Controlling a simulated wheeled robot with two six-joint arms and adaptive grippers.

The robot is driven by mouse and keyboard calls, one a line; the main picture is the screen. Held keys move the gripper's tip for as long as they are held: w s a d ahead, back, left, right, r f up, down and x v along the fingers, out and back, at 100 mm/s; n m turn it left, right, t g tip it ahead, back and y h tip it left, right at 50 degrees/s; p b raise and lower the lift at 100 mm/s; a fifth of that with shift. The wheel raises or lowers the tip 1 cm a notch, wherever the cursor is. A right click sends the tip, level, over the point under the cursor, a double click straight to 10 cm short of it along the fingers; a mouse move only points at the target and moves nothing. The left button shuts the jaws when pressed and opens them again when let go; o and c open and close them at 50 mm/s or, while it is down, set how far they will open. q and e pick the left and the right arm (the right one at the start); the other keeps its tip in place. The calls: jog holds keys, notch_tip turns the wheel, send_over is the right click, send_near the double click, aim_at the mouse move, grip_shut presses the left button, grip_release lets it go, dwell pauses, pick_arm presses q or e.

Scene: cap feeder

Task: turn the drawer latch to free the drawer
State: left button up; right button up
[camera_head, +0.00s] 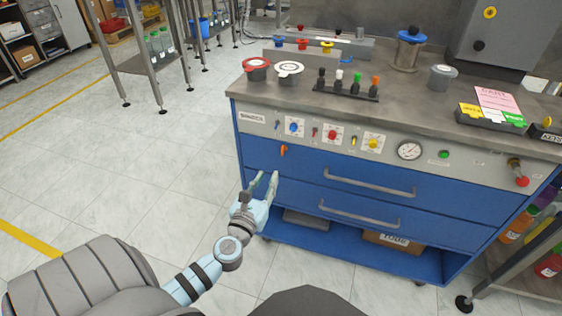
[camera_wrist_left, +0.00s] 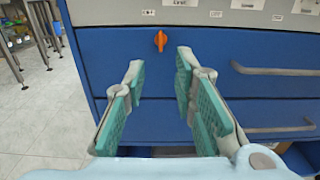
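The drawer latch (camera_head: 283,151) is a small orange knob at the upper left of the blue upper drawer front (camera_head: 330,178). In the left wrist view the orange latch (camera_wrist_left: 160,41) stands roughly upright on the blue panel, beyond and between the fingertips. My left gripper (camera_head: 266,181) is open and empty, in front of the cabinet and below the latch, apart from it. Its teal-padded fingers (camera_wrist_left: 160,70) are spread wide in the wrist view. The upper drawer looks closed. My right gripper is not in view.
Grey bar handles cross the upper drawer (camera_head: 370,183) and lower drawer (camera_head: 358,212). A control panel with coloured knobs (camera_head: 332,134) and a gauge (camera_head: 409,150) runs above the drawers. The worktop (camera_head: 415,93) holds cups and a rack. Clear floor (camera_head: 150,180) lies to the left.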

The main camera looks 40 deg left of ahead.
pick_arm(q)
send_near(282, 151)
jog(key=w, duration=0.2)
jog(key=x, duration=0.2)
jog(key=b+x, duration=0.1)
jog(key=x, duration=0.2)
jog(key=b+x, duration=0.1)
jog(key=x, duration=0.1)
jog(key=shift+a, duration=0.45)
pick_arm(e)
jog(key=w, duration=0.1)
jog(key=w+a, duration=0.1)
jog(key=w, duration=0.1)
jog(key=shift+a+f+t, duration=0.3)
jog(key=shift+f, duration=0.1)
pick_arm(q)
grip_shut()
